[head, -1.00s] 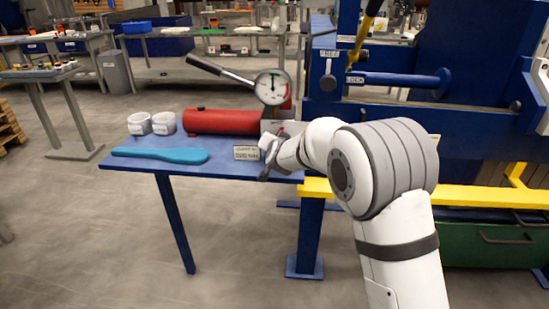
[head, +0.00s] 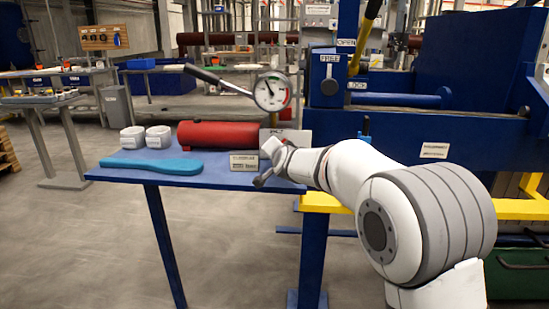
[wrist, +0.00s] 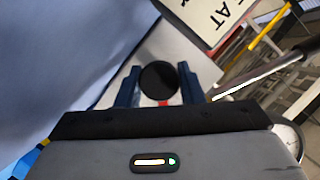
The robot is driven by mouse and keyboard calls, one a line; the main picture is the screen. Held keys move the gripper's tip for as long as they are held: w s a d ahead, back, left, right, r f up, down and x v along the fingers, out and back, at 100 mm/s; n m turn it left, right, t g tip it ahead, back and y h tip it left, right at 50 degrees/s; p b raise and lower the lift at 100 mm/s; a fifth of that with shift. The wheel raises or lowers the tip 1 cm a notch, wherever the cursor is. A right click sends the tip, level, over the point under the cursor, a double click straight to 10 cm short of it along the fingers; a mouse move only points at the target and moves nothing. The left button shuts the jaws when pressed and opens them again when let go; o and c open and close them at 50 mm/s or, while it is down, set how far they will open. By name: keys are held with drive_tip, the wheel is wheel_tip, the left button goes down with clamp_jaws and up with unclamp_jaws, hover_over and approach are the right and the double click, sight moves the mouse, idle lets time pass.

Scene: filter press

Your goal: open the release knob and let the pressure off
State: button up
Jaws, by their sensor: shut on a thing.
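The release knob (wrist: 158,77) is a round black knob in the wrist view, with a little red just below it. My gripper (wrist: 158,92) has a blue finger on each side of the knob and is shut on it. In the head view my gripper (head: 263,178) is at the right end of the blue bench, and the knob is hidden there. The red pump cylinder (head: 215,135) lies behind it on the bench. A pressure gauge (head: 271,91) stands over the cylinder's right end, its needle leaning up and left.
A long pump lever (head: 215,80) slants up left. The blue press frame (head: 400,125) stands close on the right.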

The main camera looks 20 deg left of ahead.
idle(0.3)
drive_tip(key=o, duration=0.7)
drive_tip(key=shift+v, duration=3.95)
